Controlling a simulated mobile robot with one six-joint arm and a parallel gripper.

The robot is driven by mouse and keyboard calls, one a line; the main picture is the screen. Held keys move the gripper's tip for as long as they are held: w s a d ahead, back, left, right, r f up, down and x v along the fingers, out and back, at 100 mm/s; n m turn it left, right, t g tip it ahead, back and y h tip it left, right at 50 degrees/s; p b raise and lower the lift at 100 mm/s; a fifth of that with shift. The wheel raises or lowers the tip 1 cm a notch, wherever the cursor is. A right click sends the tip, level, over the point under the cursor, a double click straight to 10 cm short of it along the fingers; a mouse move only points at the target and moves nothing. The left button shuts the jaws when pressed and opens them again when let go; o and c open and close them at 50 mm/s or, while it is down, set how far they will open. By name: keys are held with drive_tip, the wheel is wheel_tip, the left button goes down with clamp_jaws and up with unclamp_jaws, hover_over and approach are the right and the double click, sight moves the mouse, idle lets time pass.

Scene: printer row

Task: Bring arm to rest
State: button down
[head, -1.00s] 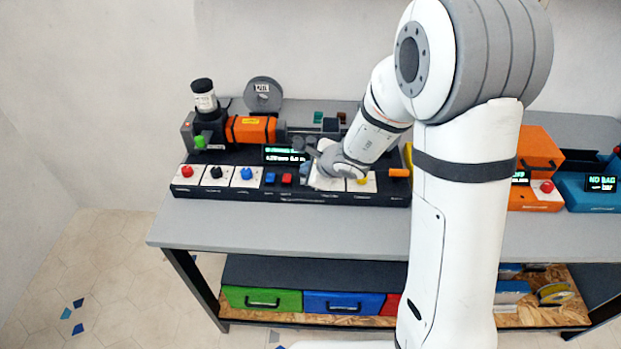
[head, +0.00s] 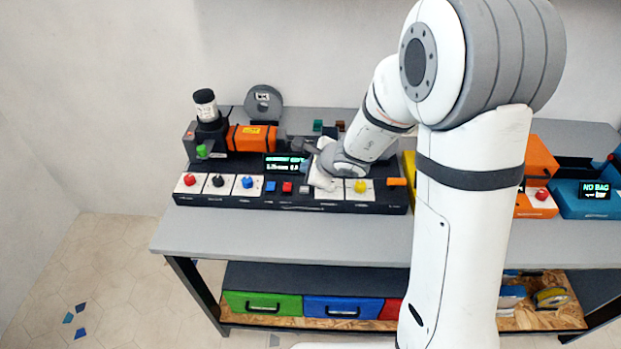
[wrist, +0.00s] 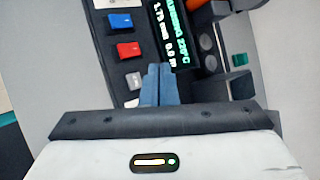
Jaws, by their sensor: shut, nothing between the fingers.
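My white arm reaches over the black control panel (head: 290,205) of the extruder machine on the grey table. My gripper (wrist: 160,72) shows in the wrist view with its two blue-grey fingers together and nothing between them. They are in front of the panel, beside the lit display (wrist: 176,38), a blue switch (wrist: 120,20), a red switch (wrist: 128,50) and a pale switch (wrist: 134,80).
Red (head: 189,180), black (head: 217,180), blue (head: 247,182) and yellow (head: 360,186) knobs line the panel. The orange barrel (head: 251,138) and a grey spool (head: 263,102) stand behind. A blue machine (head: 590,195) is at right. The table's front strip (head: 290,230) is clear.

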drive_tip(key=s+d+r+n+g+y, duration=0.1)
drive_tip(key=s+d+r+n+g, duration=0.1)
drive_tip(key=s+r+n, duration=0.95)
drive_tip(key=s+d+r+n+g+h, duration=0.1)
drive_tip(key=s+d+n+h, duration=0.6)
drive_tip(key=s+d, duration=0.7)
drive_tip(key=shift+d+r+g, duration=0.4)
drive_tip(key=shift+d+r, duration=0.1)
drive_tip(key=shift+d, duration=0.05)
drive_tip(key=c, duration=2.2)
unclamp_jaws()
drive_tip(key=shift+s+n, duration=0.1)
drive_tip(key=shift+n, duration=0.15)
